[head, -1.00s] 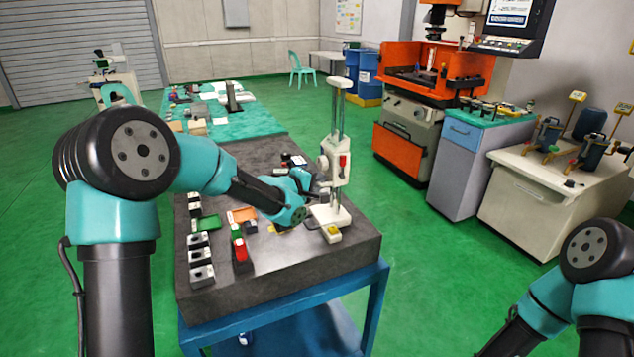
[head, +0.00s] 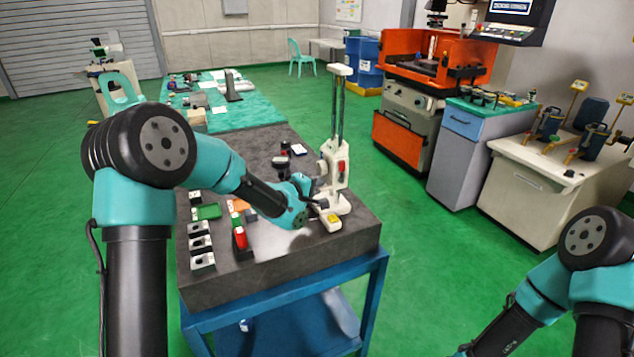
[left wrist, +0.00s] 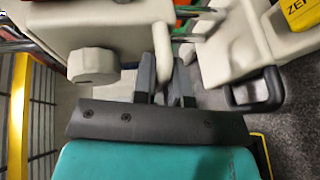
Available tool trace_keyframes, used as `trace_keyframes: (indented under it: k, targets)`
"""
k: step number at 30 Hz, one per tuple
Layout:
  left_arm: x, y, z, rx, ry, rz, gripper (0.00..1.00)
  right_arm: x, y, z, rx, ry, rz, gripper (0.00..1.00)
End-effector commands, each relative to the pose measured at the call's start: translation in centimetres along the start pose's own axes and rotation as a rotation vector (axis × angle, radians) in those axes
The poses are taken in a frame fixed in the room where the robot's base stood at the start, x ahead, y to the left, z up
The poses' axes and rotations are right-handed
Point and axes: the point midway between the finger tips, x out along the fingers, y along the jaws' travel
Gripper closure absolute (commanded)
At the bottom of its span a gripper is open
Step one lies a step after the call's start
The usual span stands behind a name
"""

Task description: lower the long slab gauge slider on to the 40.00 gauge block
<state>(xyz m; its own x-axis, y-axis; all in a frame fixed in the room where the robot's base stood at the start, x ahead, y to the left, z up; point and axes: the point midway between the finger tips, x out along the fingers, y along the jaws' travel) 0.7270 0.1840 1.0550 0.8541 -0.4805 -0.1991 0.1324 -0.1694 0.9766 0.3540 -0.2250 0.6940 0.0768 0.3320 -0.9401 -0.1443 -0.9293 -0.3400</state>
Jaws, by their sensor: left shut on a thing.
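The slab gauge is a cream stand with two upright columns (head: 338,110) on a cream base (head: 337,209). Its slider (head: 333,172), cream with a red part, sits low on the columns; its cream body also shows in the left wrist view (left wrist: 110,25). My left gripper (head: 316,200) is at the slider's near left side. In the left wrist view its grey fingers (left wrist: 164,75) are shut on a narrow cream part of the slider. I cannot make out the 40.00 gauge block or whether the slider touches it. My right gripper is out of view.
The gauge stands near the right edge of a dark stone plate (head: 265,262). A red piece (head: 240,238), a green piece (head: 208,212) and several grey blocks (head: 201,243) lie to the left. The plate's front is clear.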

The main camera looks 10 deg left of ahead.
Motion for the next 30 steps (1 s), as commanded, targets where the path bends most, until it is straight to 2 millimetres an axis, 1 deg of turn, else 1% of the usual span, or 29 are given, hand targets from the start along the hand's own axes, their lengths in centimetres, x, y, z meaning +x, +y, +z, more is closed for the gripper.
trace_keyframes:
  k: [1,2,3,5,14,19,23,30]
  targets:
    - [0.0,-0.6,0.0,-0.003,0.0,-0.012,1.0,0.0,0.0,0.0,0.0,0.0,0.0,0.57]
    - [0.0,-0.6,0.0,-0.003,0.0,-0.012,1.0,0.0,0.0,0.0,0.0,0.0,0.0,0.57]
    - [0.0,-0.6,0.0,-0.003,0.0,-0.013,0.84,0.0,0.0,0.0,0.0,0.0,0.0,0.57]
    - [0.0,-0.7,0.0,-0.004,-0.001,-0.013,0.79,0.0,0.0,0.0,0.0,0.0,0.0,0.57]
    - [0.0,-0.5,0.0,-0.003,0.0,-0.01,0.78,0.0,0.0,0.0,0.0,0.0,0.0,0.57]
    - [-0.8,-0.4,-0.1,-0.003,0.001,-0.009,0.78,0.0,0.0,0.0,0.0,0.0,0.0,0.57]
    - [-2.4,-0.3,-0.1,-0.002,0.001,-0.009,0.78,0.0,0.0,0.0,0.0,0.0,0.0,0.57]
    - [-6.8,-0.3,-0.1,-0.002,0.001,-0.009,0.78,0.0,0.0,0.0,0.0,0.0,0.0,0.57]
